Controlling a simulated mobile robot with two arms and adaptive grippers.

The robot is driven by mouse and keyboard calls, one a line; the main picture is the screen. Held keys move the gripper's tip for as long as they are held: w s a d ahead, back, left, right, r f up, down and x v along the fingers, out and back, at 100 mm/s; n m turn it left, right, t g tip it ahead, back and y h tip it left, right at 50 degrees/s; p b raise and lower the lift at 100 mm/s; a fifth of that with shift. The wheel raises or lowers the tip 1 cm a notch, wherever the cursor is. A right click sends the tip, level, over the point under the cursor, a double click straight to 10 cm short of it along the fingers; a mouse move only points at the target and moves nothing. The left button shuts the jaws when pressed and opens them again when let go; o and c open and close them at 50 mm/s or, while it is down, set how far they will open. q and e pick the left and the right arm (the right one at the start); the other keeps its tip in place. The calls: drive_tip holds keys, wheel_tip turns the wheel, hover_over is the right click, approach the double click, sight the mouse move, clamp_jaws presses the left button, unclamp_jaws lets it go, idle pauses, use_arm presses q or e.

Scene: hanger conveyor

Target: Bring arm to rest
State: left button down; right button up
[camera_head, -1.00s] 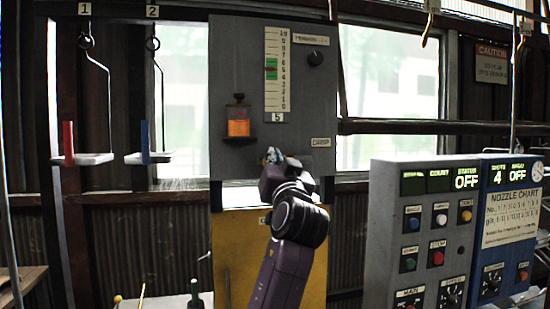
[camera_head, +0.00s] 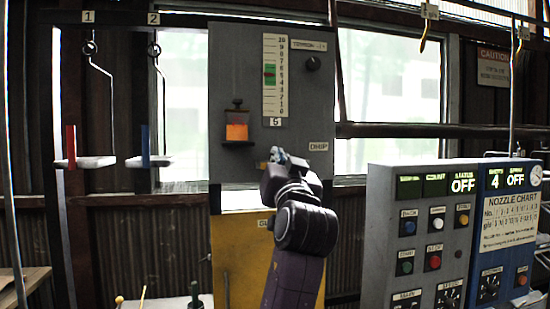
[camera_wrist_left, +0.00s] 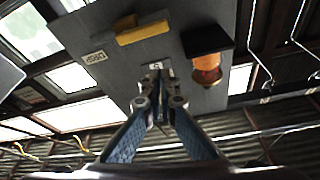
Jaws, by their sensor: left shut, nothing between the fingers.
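My left arm rises from the bottom centre of the head view, in front of the grey and yellow panel (camera_head: 225,165). My left gripper (camera_head: 276,155) is at the arm's top end, small and partly hidden by the wrist. In the left wrist view the left gripper (camera_wrist_left: 156,85) points up toward the grey panel, with its blue fingers together at the tips and nothing held. My right gripper shows in neither view.
An amber lamp (camera_head: 237,130) on a small shelf and a numbered scale (camera_head: 275,75) are on the panel. A control console (camera_head: 420,230) stands at the right. Two hanging trays, tray 1 (camera_head: 88,162) and tray 2 (camera_head: 150,161), hang at the left.

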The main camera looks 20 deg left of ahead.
use_arm(q)
drive_tip(key=w+d+f+m+g+h, duration=0.1)
drive_tip(key=w+d+f+m+h, duration=0.15)
drive_tip(key=f, duration=0.95)
drive_tip(key=w+d+f+m+g+h, duration=0.15)
drive_tip(key=w+f, duration=0.25)
drive_tip(key=f, duration=0.8)
drive_tip(key=w+d+f+m+h, duration=0.2)
drive_tip(key=w+d+f+h, duration=0.15)
drive_tip(key=f, duration=0.85)
drive_tip(key=s+f+m+g+h, duration=0.1)
drive_tip(key=s+f+g, duration=0.3)
drive_tip(key=f, duration=1.5)
drive_tip(key=s+f+m+g+h, duration=0.15)
drive_tip(key=s+f, duration=0.35)
drive_tip(key=f, duration=1.3)
drive_tip(key=s+a+f+n+g, duration=0.2)
drive_tip(key=s+f+g, duration=0.3)
drive_tip(key=s+f, duration=2.25)
drive_tip(key=s+a+f+g, duration=0.1)
drive_tip(key=s+f, duration=0.3)
drive_tip(key=s, duration=0.7)
drive_tip(key=s+a+f+n+g, duration=0.1)
drive_tip(key=s+a+f+g, duration=0.1)
drive_tip(key=s, duration=1)
drive_tip(key=s+a+f+g, duration=0.2)
drive_tip(key=s+f, duration=0.3)
drive_tip(key=s, duration=0.6)
drive_tip(key=shift+s+f+h+b, duration=0.3)
drive_tip(key=shift+s+f+b, duration=0.05)
